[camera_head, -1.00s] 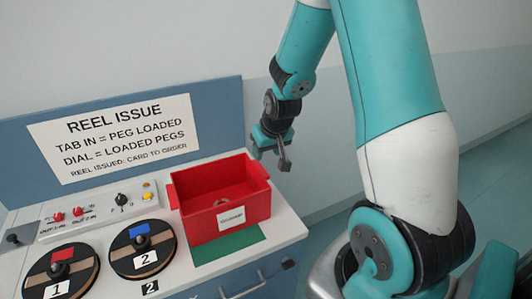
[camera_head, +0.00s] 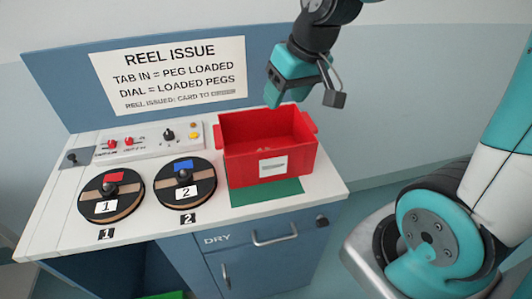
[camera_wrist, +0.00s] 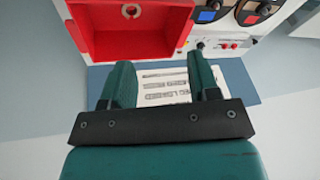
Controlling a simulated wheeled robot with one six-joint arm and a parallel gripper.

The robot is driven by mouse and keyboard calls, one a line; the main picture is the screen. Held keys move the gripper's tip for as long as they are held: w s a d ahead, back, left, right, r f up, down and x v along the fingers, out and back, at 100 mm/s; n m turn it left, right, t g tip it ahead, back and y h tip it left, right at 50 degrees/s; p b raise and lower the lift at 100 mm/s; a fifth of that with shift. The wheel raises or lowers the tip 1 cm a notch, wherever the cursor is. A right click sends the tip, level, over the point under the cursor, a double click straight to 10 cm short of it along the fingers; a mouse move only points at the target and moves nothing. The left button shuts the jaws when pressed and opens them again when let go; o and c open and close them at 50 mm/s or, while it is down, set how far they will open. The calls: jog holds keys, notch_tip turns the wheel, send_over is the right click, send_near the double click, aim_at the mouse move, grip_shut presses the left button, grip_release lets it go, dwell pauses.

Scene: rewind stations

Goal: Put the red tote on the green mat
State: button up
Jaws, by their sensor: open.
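The red tote (camera_head: 268,160), an open box with a white label on its front, stands upright at the right of the counter. It covers the back of the green mat (camera_head: 264,192), whose front strip shows; the tote appears to rest on it. A pale ring-shaped item (camera_wrist: 131,11) lies inside the tote. My gripper (camera_head: 284,90) is above the tote's back rim, apart from it as far as I can tell. In the wrist view my gripper (camera_wrist: 160,85) has its two teal fingers spread, with nothing between them, and the tote (camera_wrist: 130,42) lies beyond them.
Two black reels, 1 (camera_head: 111,196) and 2 (camera_head: 185,183), sit left of the tote. A control panel (camera_head: 150,143) with knobs is behind them. A blue sign board (camera_head: 70,100) rises along the counter's back. A cabinet with a handle (camera_head: 275,236) is below.

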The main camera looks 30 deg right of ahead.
aim_at(310, 122)
jog(key=w+d+f+m+t+h+b, duration=0.1)
jog(key=w+d+f+m+h, duration=0.15)
jog(key=d, duration=0.55)
jog(key=w+d+f+m+h, duration=0.1)
jog(key=w+d+f+m, duration=0.15)
jog(key=d, duration=0.45)
jog(key=shift+n+y, duration=0.25)
jog(key=shift+n, duration=0.25)
jog(key=p+x, duration=0.1)
jog(key=x, duration=1)
jog(key=shift+w+f+p, duration=0.1)
jog(key=shift+f+p, duration=0.05)
jog(key=shift+p, duration=0.25)
jog(key=shift+p+x, duration=1.05)
jog(key=shift+x, duration=1.95)
grip_shut()
